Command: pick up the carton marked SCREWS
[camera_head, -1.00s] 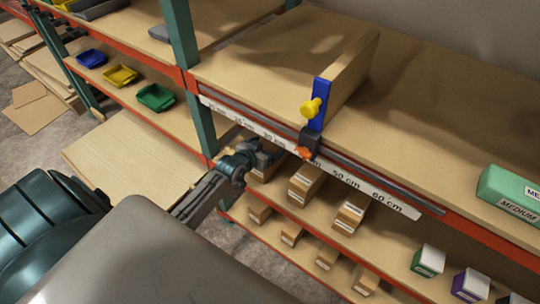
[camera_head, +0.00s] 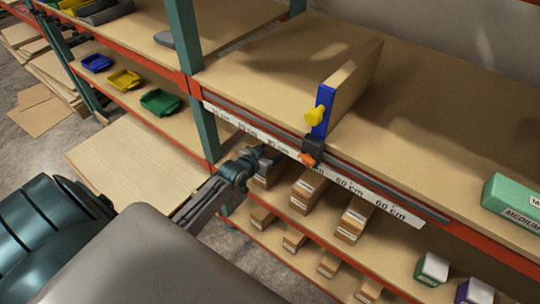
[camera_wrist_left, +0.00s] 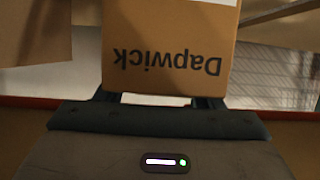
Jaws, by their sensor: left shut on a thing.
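My left gripper (camera_head: 260,160) reaches in from the left under the upper shelf's front edge. It is shut on a brown carton (camera_head: 267,179), the leftmost in its row on the middle shelf. In the left wrist view the carton (camera_wrist_left: 170,45) sits between the two fingers of my left gripper (camera_wrist_left: 157,98), with "Dapwick" printed upside down on its face. A pale label edge shows at the top of that face. I cannot read SCREWS on any carton. My right gripper is not in view.
More brown cartons stand to the right (camera_head: 308,190) and on the shelf below. A green upright (camera_head: 205,130) is just left of my gripper. A ruler strip (camera_head: 350,182) with a blue stop (camera_head: 326,108) runs along the shelf edge above. A green MEDIUM box (camera_head: 512,203) is far right.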

